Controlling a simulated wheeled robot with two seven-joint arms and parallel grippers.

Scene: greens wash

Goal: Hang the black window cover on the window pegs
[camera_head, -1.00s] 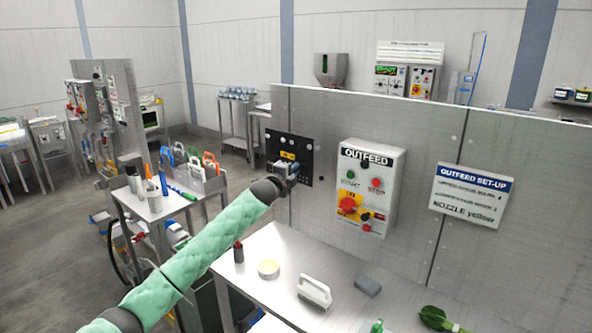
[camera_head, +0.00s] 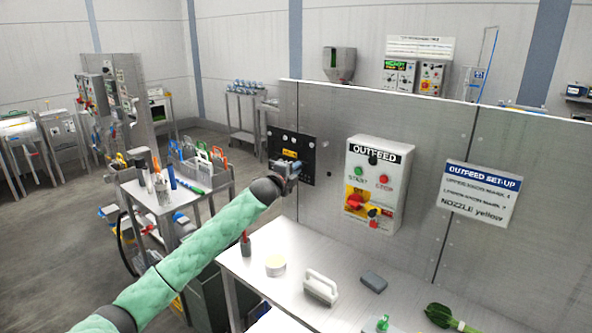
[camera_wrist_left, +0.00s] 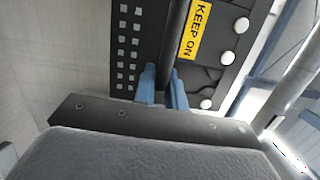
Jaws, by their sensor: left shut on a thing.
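The black window cover (camera_head: 307,148) is a flat dark plate with a yellow "KEEP ON" label. It stands upright at the left end of the grey metal panel; whether it touches the panel or hangs on pegs I cannot tell. My left gripper (camera_head: 290,167) is in front of it. In the left wrist view, the blue fingers of this gripper (camera_wrist_left: 164,88) are shut on a black bar on the cover (camera_wrist_left: 128,45). Several white round discs show along one side of the cover. The window behind it is hidden. My right gripper is not in view.
The white OUTFEED control box (camera_head: 376,185) and a set-up sign (camera_head: 479,194) are on the panel (camera_head: 425,150) to the right. Below, the steel table (camera_head: 345,270) holds a white-handled brush (camera_head: 321,288), a round tub (camera_head: 275,265), a grey block (camera_head: 373,282) and greens (camera_head: 452,318).

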